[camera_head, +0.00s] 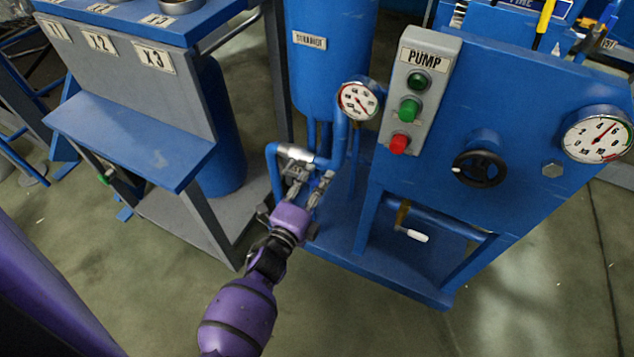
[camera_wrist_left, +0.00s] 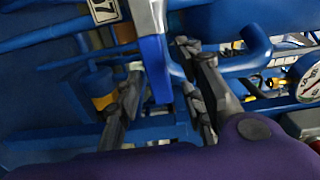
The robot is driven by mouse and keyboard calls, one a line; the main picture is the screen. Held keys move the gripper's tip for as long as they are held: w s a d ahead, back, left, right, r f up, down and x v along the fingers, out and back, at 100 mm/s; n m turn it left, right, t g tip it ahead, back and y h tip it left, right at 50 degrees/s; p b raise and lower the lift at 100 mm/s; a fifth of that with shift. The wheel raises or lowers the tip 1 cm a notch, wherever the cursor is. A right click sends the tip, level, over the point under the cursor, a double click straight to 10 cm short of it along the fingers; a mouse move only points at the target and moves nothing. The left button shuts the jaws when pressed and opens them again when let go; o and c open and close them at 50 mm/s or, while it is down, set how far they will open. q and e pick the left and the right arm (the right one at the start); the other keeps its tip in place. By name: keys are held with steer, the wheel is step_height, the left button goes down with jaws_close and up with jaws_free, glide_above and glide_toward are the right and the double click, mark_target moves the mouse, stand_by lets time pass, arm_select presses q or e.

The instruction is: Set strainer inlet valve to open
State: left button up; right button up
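The strainer (camera_head: 330,60) is a blue upright cylinder with a label, at the top middle of the head view. Below it, a silver valve body (camera_head: 297,153) sits on a bent blue pipe (camera_head: 271,165). My left gripper (camera_head: 308,181) is just below this fitting, with its fingers spread and pointing up at it. In the left wrist view, a blue lever-like piece (camera_wrist_left: 156,68) hangs from a silver part (camera_wrist_left: 147,15) between the two open fingers. I cannot tell whether either finger touches it. My right gripper is in neither view.
A dial gauge (camera_head: 358,99) stands right of the pipe. A pump button box (camera_head: 418,90), a black handwheel (camera_head: 479,168) and a large gauge (camera_head: 597,134) are on the blue panel. A grey-blue stand (camera_head: 130,135) is at left. Open floor lies in front.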

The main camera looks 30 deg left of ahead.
mark_target(317, 181)
arm_select(q)
step_height(317, 181, up, 10)
steer(key=shift+r, duration=0.1)
stand_by(0.5)
steer(key=s+p, duration=0.1)
steer(key=s, duration=0.8)
stand_by(0.8)
